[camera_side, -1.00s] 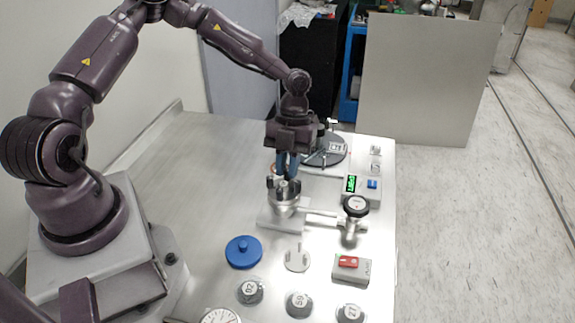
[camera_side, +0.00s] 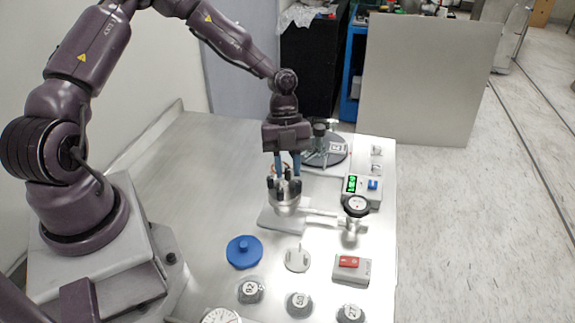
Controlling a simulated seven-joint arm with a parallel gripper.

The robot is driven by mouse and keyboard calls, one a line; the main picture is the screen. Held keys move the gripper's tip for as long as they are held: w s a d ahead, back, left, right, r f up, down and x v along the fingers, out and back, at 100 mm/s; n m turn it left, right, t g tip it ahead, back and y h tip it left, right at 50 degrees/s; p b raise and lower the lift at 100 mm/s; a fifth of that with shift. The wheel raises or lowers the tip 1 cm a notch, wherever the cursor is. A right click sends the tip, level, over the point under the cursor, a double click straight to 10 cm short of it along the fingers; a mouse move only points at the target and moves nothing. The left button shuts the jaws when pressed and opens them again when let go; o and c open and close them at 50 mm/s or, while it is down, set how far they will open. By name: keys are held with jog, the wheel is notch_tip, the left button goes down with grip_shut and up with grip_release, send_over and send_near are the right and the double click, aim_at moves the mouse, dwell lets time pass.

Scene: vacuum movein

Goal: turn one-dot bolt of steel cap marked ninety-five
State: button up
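A steel vessel (camera_side: 286,204) stands on a flat plate at the middle of the table, with several dark upright bolts (camera_side: 271,186) around its top. I cannot read a ninety-five or dot marks on the cap there. My gripper (camera_side: 288,174) points straight down over the vessel top. Its two blue fingers stand apart with a gap between them, so it looks open. The fingertips are close to the bolts, and I cannot tell whether they touch one. Nothing is seen held.
A valve with a black knob (camera_side: 355,206) joins the vessel on the right. A box with a green display (camera_side: 352,184) stands behind it. A dark disc (camera_side: 338,150) lies behind my gripper. A blue lid (camera_side: 244,252), several numbered dark caps (camera_side: 299,303) and a red-switch box (camera_side: 351,268) lie in front.

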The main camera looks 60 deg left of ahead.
jog(key=v, duration=1.3)
